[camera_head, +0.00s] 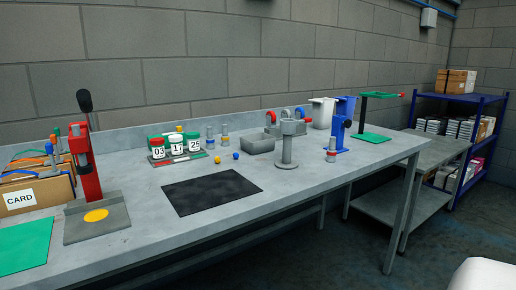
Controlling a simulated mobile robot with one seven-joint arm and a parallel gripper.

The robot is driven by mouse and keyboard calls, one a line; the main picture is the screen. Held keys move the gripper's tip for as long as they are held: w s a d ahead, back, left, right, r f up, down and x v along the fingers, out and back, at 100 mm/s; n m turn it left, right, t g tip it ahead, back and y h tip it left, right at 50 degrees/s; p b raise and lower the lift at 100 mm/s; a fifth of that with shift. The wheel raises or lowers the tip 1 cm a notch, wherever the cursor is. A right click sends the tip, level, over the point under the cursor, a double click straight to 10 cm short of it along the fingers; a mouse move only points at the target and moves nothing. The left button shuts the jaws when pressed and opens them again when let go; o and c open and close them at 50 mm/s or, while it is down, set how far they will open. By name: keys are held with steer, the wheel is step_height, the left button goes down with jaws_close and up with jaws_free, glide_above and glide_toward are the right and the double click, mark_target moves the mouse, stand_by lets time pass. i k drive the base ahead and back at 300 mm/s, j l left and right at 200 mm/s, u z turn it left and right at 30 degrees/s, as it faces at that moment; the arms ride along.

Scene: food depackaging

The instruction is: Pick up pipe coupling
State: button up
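I cannot tell for sure which part is the pipe coupling. Small grey cylindrical parts with coloured bands stand on the grey workbench (290,190): one short cylinder (210,138) and another beside it (225,136) near the back. A further banded cylinder (331,152) stands at the foot of a blue stand (342,125). Grey pieces with red bent tops (271,118) stand behind a grey bin (260,145). My gripper is not in view.
A black mat (211,191) lies bare at the bench middle. A red press (85,165), a CARD box (35,195), numbered jars (177,145), a grey post fixture (287,145) and a green-based stand (372,137) surround it. A lower side table (432,150) and blue shelf (458,97) stand right.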

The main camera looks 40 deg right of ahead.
mark_target(288, 127)
steer(key=l+u, duration=0.95)
steer(key=l, duration=0.2)
steer(key=k+l+u, duration=0.15)
steer(key=l, duration=0.15)
steer(key=k+l+u, duration=0.1)
steer(key=l, duration=0.2)
steer(key=k+l, duration=0.15)
steer(key=l, duration=0.25)
steer(key=k+l, duration=0.1)
steer(key=l, duration=0.3)
steer(key=k+l+u, duration=0.1)
steer(key=l, duration=0.25)
steer(key=k+l, duration=0.15)
steer(key=l, duration=0.25)
steer(key=k+l, duration=0.15)
steer(key=l, duration=0.6)
steer(key=i+l, duration=0.1)
steer(key=l, duration=0.2)
steer(key=i, duration=0.15)
steer(key=u, duration=0.05)
